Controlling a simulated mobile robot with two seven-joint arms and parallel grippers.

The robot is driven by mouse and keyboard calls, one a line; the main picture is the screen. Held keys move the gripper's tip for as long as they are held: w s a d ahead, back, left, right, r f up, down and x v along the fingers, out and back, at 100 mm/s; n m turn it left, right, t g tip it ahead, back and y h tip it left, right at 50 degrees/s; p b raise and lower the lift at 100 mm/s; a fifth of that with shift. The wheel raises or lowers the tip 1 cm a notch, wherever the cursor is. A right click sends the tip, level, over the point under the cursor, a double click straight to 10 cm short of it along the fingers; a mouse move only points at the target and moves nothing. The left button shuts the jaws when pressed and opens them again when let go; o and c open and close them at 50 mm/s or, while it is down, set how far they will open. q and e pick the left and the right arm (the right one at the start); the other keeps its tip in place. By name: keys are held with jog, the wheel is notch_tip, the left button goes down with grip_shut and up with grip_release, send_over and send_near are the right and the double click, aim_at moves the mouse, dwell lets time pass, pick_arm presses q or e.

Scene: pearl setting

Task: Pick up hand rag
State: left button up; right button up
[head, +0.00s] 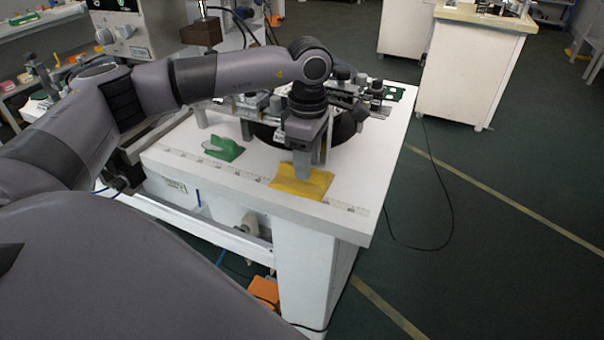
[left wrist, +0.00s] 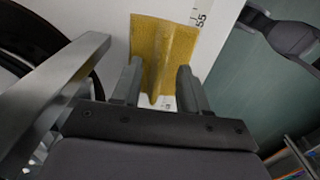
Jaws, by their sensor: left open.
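The hand rag (head: 312,186) is a yellow cloth lying on the white table near its front edge. In the left wrist view the rag (left wrist: 163,45) lies between and beyond my open fingers, with a raised fold in its middle. My left gripper (head: 303,174) points down right over the rag in the head view; it also shows in the left wrist view (left wrist: 158,88). Its fingers are apart, on either side of the fold. I cannot tell whether they touch the cloth. My right gripper is in neither view.
The white table (head: 375,180) carries a measuring strip (head: 345,207) along its front edge. A green and grey tool (head: 222,149) lies left of the rag. Metal machine parts (head: 360,95) stand behind my gripper. An orange box (head: 264,290) sits below. Another white cabinet (head: 470,75) stands at the back right.

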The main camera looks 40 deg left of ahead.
pick_arm(q)
jog(key=shift+f, duration=0.9)
jog(key=shift+d, duration=0.1)
grip_shut()
jog(key=shift+r, duration=0.1)
jog(key=shift+r, duration=0.55)
notch_tip(320, 180, up, 3)
jog(key=shift+f+b, duration=0.2)
jog(key=shift+b, duration=0.1)
jog(key=s+d+b, duration=0.2)
jog(key=s+d, duration=0.2)
jog(key=s, duration=1.3)
jog(key=shift+s+f+b, duration=0.15)
jog(key=shift+s+b, duration=0.15)
jog(key=shift+b, duration=0.1)
jog(key=shift+d, duration=0.1)
